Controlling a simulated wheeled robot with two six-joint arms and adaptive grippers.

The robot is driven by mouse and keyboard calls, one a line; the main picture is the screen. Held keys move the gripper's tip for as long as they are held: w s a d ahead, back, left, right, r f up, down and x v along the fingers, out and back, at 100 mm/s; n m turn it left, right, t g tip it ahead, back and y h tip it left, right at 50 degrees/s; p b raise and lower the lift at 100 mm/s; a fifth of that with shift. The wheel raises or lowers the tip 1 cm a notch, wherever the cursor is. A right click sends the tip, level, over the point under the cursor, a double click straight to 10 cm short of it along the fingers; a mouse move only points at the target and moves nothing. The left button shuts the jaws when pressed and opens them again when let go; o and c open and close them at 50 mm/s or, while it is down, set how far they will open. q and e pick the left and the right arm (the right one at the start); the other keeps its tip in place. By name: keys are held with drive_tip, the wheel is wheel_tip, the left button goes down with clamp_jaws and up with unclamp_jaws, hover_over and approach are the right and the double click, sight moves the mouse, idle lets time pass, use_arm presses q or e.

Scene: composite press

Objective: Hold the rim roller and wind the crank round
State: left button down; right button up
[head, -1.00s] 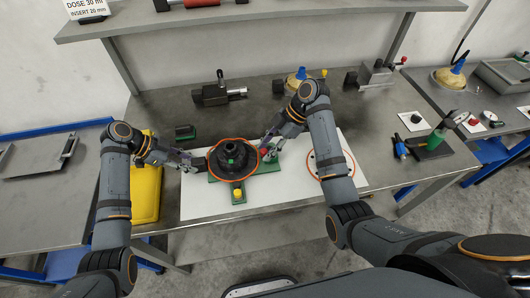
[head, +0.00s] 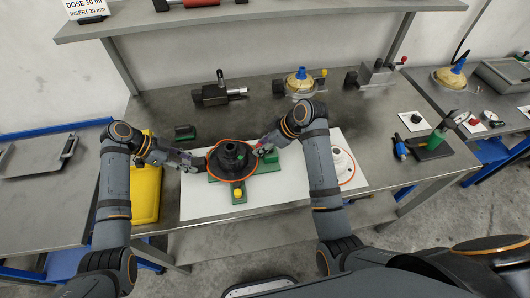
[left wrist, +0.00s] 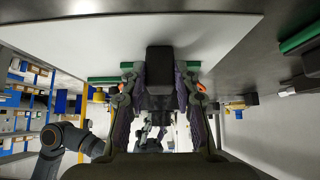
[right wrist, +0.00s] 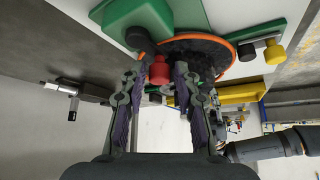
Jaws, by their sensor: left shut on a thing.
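A black round hub (head: 232,156) with an orange rim sits on a green cross-shaped base (head: 238,186) on a white sheet. My left gripper (head: 194,162) is at the hub's left side. It is shut on a black block (left wrist: 160,68), which fills the space between its fingers in the left wrist view. My right gripper (head: 261,147) is at the hub's right edge. In the right wrist view, a red knob (right wrist: 160,68) lies between its parted fingertips, beside the orange rim (right wrist: 190,37). I cannot tell whether the fingers touch it. The fingers partly hide the knob.
A yellow tray (head: 146,190) stands left of the white sheet (head: 196,203). A white part (head: 342,163) in an orange ring lies right. A dark vise-like tool (head: 218,94) and a yellow-domed device (head: 299,80) stand behind.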

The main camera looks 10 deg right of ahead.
drive_tip(key=shift+o, duration=1)
drive_tip(key=v, duration=1.2)
drive_tip(key=shift+c, duration=0.2)
drive_tip(key=shift+w+a+f, duration=0.15)
drive_tip(key=shift+w+f, duration=0.05)
drive_tip(key=shift+f, duration=0.1)
drive_tip(key=shift+c, duration=1)
drive_tip(key=shift+n+g, duration=0.4)
drive_tip(key=shift+n, duration=0.4)
drive_tip(key=shift+w+x, duration=0.2)
drive_tip(key=shift+x, duration=2.6)
drive_tip(key=shift+w+x, duration=0.2)
drive_tip(key=shift+x, duration=2.6)
